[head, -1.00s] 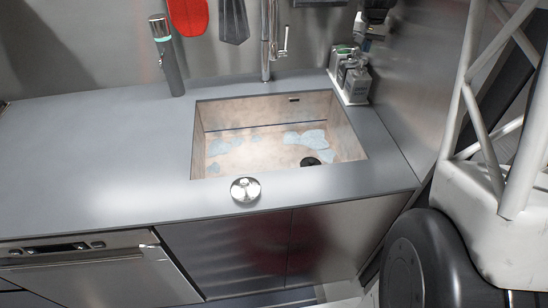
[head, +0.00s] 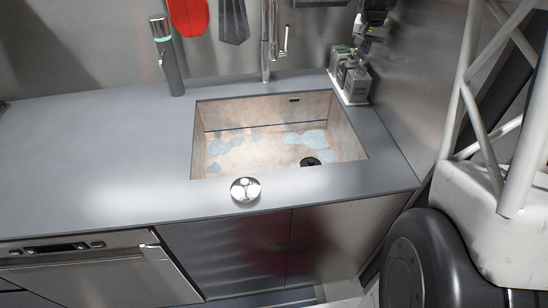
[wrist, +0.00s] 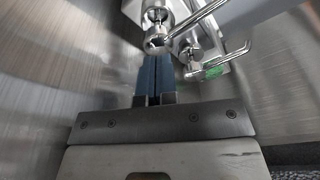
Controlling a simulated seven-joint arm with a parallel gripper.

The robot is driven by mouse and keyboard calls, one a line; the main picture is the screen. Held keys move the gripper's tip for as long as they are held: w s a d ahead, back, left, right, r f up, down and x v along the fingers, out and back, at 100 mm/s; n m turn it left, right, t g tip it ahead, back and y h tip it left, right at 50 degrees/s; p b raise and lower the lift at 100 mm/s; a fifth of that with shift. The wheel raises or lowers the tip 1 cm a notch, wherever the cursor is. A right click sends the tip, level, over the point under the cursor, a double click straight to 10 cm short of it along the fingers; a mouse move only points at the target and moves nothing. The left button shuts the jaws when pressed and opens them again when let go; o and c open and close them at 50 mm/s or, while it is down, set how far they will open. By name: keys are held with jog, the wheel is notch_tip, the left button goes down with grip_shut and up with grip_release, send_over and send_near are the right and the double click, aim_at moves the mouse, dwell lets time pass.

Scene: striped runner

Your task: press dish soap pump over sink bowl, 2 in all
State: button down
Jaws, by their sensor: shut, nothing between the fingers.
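Several grey pump bottles (head: 357,82) stand on a white tray (head: 337,86) at the sink's back right corner; I cannot tell which holds dish soap. The sink bowl (head: 225,164) is beige inside, with pale blue patches and a dark drain. My gripper (head: 364,42) is above the bottles in the head view, partly cut off by the top edge. In the wrist view its blue fingers (wrist: 154,58) are together and empty, just below a metal pump head (wrist: 156,40) in the picture. I cannot tell whether they touch. Another pump head (wrist: 194,66) is to the right.
A tall tap (head: 267,45) stands behind the sink. A dark cylindrical dispenser (head: 168,62) is at the back left. A round shiny metal piece (head: 245,189) lies on the front counter edge. A steel wall (head: 410,80) closes the right side. The left counter (head: 90,150) is clear.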

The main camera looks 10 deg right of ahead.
jog(key=shift+f, duration=1.35)
jog(key=shift+r, duration=1.65)
jog(key=shift+r, duration=3)
